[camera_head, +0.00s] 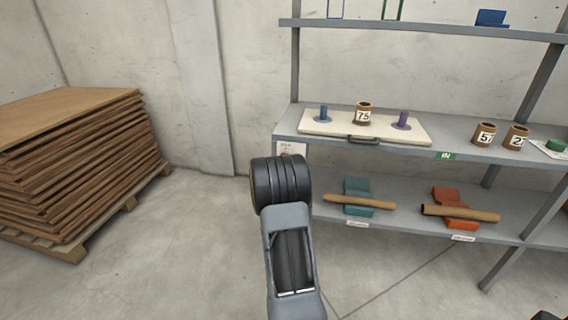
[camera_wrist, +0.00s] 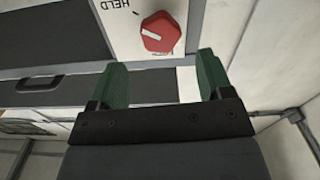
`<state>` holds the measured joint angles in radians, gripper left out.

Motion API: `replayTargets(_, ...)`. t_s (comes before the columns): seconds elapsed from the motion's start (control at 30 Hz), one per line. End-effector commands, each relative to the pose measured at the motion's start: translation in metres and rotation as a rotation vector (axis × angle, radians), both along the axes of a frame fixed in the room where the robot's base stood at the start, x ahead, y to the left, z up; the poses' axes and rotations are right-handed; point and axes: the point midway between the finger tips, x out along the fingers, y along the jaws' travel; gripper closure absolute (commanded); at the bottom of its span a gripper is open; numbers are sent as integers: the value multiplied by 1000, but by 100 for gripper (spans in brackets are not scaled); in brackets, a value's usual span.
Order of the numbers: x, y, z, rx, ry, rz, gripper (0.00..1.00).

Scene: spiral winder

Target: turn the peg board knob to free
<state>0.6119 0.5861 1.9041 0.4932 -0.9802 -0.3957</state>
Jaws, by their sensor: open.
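The red knob (camera_wrist: 160,33) sits on a white plate in the wrist view. A white line on it points left and slightly up, toward the side where the upside-down word HELD (camera_wrist: 115,4) is printed. My gripper (camera_wrist: 162,78) is open and empty, its two green fingers spread wide just below the knob in the picture, not visibly touching it. The peg board (camera_head: 387,129) is a cream board on the middle shelf in the head view. It bears a blue peg, a purple peg and a brown tube marked 75. In the head view my arm hides the gripper.
The grey shelf rack (camera_head: 450,177) holds more brown tubes at right. Its lower shelf bears long brown tubes on teal and orange rests. A dark handle (camera_head: 364,139) is at the board's front edge. A pallet of brown sheets (camera_head: 80,160) stands left. Floor between is clear.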

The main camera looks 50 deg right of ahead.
Motion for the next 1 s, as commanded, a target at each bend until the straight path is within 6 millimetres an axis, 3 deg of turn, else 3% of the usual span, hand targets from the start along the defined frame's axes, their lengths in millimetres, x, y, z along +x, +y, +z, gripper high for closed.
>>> replayTargets(0.2, 20, -33, -1, -1, -1, 0, 27)
replayTargets(0.4, 31, -50, -1, 1, -1, 1, 27)
replayTargets(0.87, 36, -57, 0, 1, 1, 2, 27)
replayTargets(1.0, 36, -57, 0, 1, 1, 2, 38)
